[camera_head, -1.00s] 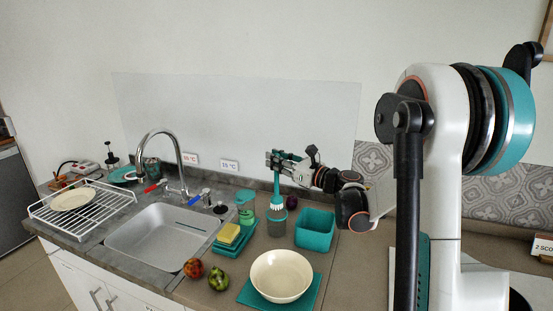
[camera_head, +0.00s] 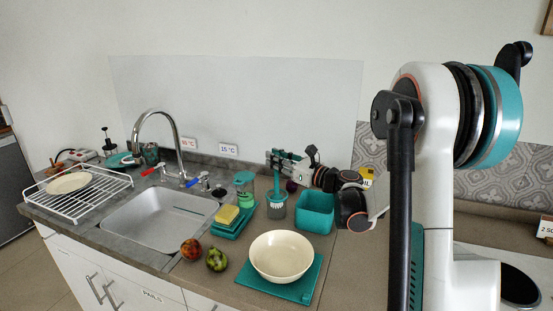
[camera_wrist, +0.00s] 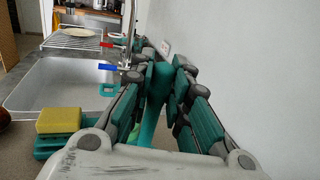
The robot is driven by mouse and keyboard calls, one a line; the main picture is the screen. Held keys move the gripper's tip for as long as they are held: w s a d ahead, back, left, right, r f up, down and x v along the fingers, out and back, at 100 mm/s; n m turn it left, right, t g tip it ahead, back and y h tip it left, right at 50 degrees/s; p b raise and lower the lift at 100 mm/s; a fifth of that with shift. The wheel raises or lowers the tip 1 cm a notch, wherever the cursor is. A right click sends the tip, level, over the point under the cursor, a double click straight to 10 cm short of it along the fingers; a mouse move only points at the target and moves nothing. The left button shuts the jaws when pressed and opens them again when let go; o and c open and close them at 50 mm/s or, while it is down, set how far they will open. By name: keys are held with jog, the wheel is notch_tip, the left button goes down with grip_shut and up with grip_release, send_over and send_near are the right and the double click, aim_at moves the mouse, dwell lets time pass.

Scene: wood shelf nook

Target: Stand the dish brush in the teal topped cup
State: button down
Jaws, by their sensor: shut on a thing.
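The dish brush (camera_head: 277,182) has a teal handle and hangs upright, head down. My gripper (camera_head: 276,158) is shut on its handle near the top. In the wrist view my gripper (camera_wrist: 160,85) shows the teal handle (camera_wrist: 152,112) between its fingers. The grey cup with a teal top (camera_head: 277,211) stands on the counter directly under the brush. The brush's white bristles are at the cup's mouth and seem partly inside it. How deep they sit cannot be told from here.
A teal square bin (camera_head: 315,225) stands close right of the cup. A green bottle (camera_head: 244,192) and a yellow sponge (camera_head: 227,214) on a teal holder are to the left. A cream bowl (camera_head: 281,270) sits in front, with two fruits left of it.

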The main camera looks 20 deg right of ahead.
jog(key=shift+f, duration=0.25)
jog(key=c, duration=1.4)
grip_release()
jog(key=shift+c, duration=0.2)
jog(key=v, duration=1.2)
jog(key=shift+a, duration=0.1)
